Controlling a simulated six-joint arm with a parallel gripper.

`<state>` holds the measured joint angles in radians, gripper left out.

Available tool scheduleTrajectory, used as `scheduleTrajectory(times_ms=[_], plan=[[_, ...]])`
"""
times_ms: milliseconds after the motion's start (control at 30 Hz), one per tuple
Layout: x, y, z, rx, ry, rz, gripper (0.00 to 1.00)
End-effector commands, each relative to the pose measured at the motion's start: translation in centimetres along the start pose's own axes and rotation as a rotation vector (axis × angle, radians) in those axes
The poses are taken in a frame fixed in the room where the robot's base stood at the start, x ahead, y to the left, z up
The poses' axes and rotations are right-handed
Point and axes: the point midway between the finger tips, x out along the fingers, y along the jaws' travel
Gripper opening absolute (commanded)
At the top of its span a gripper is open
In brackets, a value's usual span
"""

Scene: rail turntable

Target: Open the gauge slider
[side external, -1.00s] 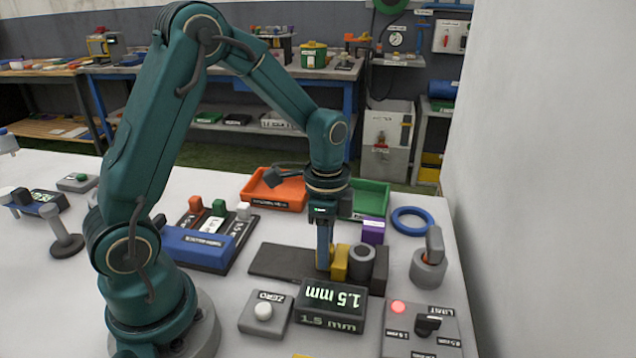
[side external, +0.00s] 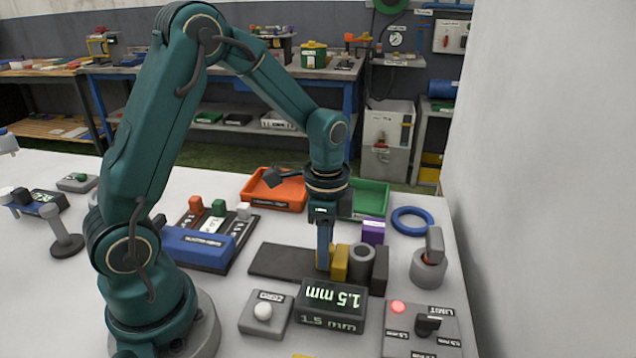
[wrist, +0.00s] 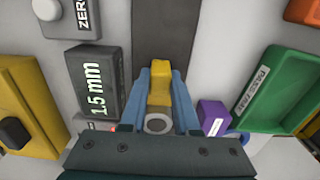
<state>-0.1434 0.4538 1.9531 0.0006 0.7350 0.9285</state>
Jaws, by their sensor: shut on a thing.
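The gauge has a dark flat rail (side external: 280,261) with a yellow slider (side external: 339,262) on it. A grey ring-shaped piece (side external: 361,261) stands right beside the slider, near the dark end block (side external: 379,272). My gripper (side external: 324,262) points down at the rail and is shut on the yellow slider. In the wrist view the two blue fingers (wrist: 159,88) lie on either side of the yellow slider (wrist: 159,76), with the grey ring (wrist: 158,123) just below it. The display (side external: 333,300) reads 1.5 mm.
A ZERO button box (side external: 264,315) and a limit selector box with a lit red lamp (side external: 424,330) stand in front. An orange tray (side external: 275,190), a green tray (side external: 371,199), a purple block (side external: 373,231) and a blue ring (side external: 412,220) lie behind. The rail's left part is bare.

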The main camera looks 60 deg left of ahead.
Motion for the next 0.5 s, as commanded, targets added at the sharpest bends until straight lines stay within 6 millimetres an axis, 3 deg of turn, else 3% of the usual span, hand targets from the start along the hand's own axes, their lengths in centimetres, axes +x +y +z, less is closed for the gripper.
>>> scheduleTrajectory(times_ms=[233,500], plan=[[-0.1,-0.1,0.8,-0.004,0.001,0.001,0.0],[-0.1,-0.2,6.0,-0.011,0.002,-0.003,0.0]])
